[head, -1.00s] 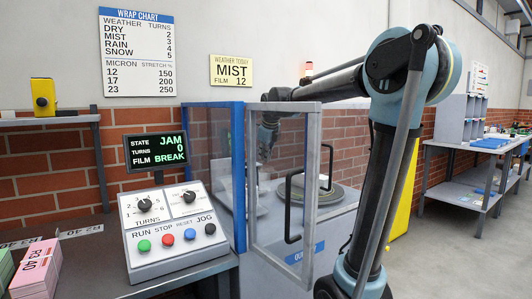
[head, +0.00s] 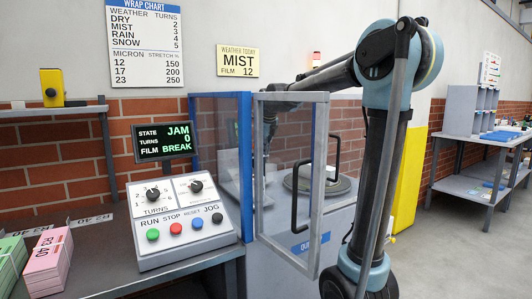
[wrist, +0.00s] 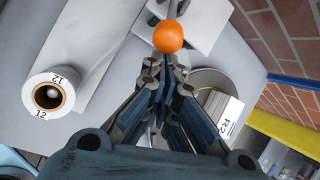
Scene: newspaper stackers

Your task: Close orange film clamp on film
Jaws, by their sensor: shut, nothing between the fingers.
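In the wrist view, the orange ball-shaped knob (wrist: 168,37) of the clamp is just beyond the tips of my gripper (wrist: 166,60). My gripper is shut and empty; I cannot tell whether its tips touch the knob. Grey clamp parts (wrist: 178,9) show behind the knob, and whether they are open or closed is unclear. A white film roll (wrist: 90,50) marked 12, with a brown core, lies to the left. In the head view, the end of my arm is behind the clear panel and hard to see.
A blue-framed clear panel (head: 246,150) and a grey-framed door (head: 322,180) with a black handle stand around the wrapper. A round turntable (head: 340,187) is behind the door. The control box (head: 190,222) stands left; its screen (head: 163,142) reads JAM, turns 0, film BREAK.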

